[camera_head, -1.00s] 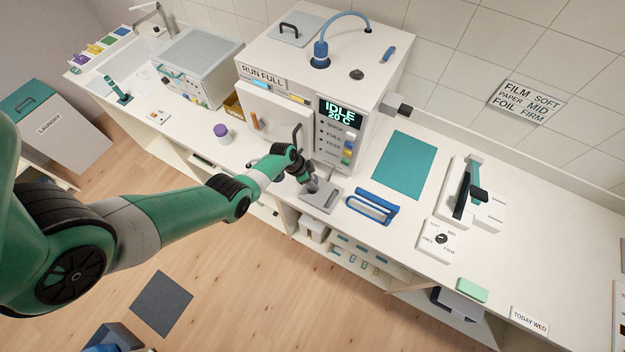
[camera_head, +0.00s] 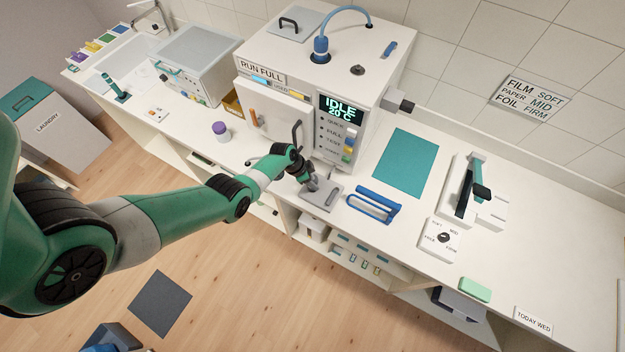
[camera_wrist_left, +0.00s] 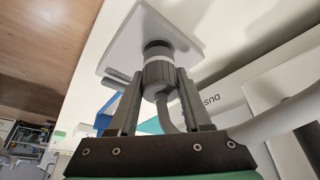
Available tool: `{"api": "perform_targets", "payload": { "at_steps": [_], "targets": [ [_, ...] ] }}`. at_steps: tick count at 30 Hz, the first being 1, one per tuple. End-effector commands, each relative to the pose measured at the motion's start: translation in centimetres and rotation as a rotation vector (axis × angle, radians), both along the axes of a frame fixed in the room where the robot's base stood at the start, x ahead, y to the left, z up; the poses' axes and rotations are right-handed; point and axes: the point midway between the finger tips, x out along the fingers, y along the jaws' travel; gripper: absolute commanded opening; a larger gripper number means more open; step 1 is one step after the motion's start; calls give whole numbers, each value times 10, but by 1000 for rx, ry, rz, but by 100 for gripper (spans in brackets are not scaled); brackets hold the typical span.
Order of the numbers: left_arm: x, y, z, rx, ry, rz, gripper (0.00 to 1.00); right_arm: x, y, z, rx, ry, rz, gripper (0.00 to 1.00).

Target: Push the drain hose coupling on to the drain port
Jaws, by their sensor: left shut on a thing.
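My left gripper (camera_head: 309,181) is at the front edge of the counter, over a light grey plate (camera_head: 328,199) below the white machine. In the left wrist view its two fingers (camera_wrist_left: 160,95) are shut on the ribbed grey drain hose coupling (camera_wrist_left: 159,74). A grey hose (camera_wrist_left: 168,112) bends away from the coupling. The coupling lines up with a short dark-ringed drain port (camera_wrist_left: 157,46) on the plate (camera_wrist_left: 128,45). A pale band shows between coupling and dark ring; I cannot tell how far the coupling is on. My right gripper is not in view.
The white machine (camera_head: 285,115) with an IDLE display stands just behind the gripper. A blue-handled tool (camera_head: 374,206) lies close to the right of the plate. A purple-lidded jar (camera_head: 220,131) stands to the left. The teal mat (camera_head: 404,162) is bare.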

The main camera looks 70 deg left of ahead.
Motion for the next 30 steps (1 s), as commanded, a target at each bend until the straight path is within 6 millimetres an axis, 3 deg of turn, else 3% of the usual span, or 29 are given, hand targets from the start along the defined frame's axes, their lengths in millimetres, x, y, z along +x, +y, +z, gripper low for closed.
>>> {"api": "perform_targets", "payload": {
  "at_steps": [14, 15, 20, 30],
  "targets": [
    [0, 0, -12, 0, 0, 0, 0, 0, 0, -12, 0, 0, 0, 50],
    [0, 0, -11, 0, 0, 0, 52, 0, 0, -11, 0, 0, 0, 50],
    [0, 0, -10, 0, 0, 0, 81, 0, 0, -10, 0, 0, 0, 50],
    [0, 0, -8, 0, 0, -1, 84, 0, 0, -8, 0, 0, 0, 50]
  ]
}}
